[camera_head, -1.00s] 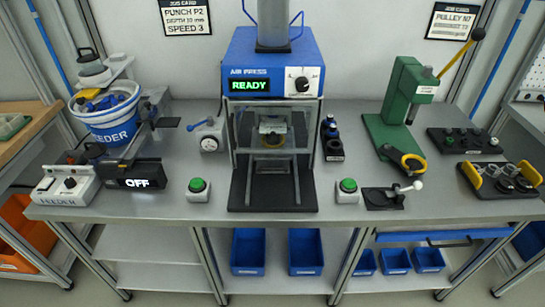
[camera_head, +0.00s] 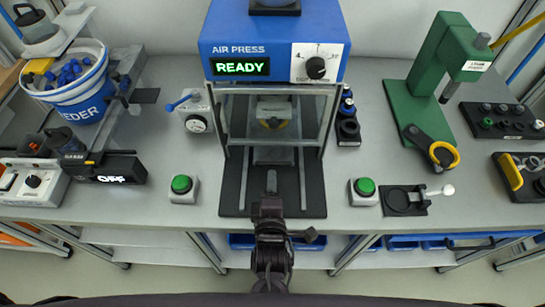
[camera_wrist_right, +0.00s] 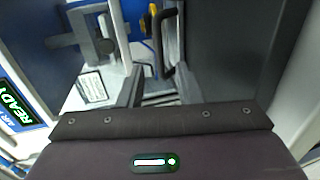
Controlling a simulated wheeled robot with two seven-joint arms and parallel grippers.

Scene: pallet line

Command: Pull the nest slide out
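The nest slide (camera_head: 272,155) sits inside the air press (camera_head: 277,40), between two rails on a black base plate (camera_head: 232,192). My right gripper (camera_head: 271,182) is in front of the press, over the base plate and short of the nest. In the right wrist view its two dark fingers (camera_wrist_right: 155,90) are apart with nothing gripped between them. A black curved handle (camera_wrist_right: 166,42) shows beyond the fingertips. My left gripper is not in view.
Green buttons stand left (camera_head: 182,186) and right (camera_head: 364,188) of the base plate. A dial gauge (camera_head: 197,122) is left of the press, a green arbor press (camera_head: 435,75) right. A black fixture with a white-knobbed lever (camera_head: 405,200) lies at the front right.

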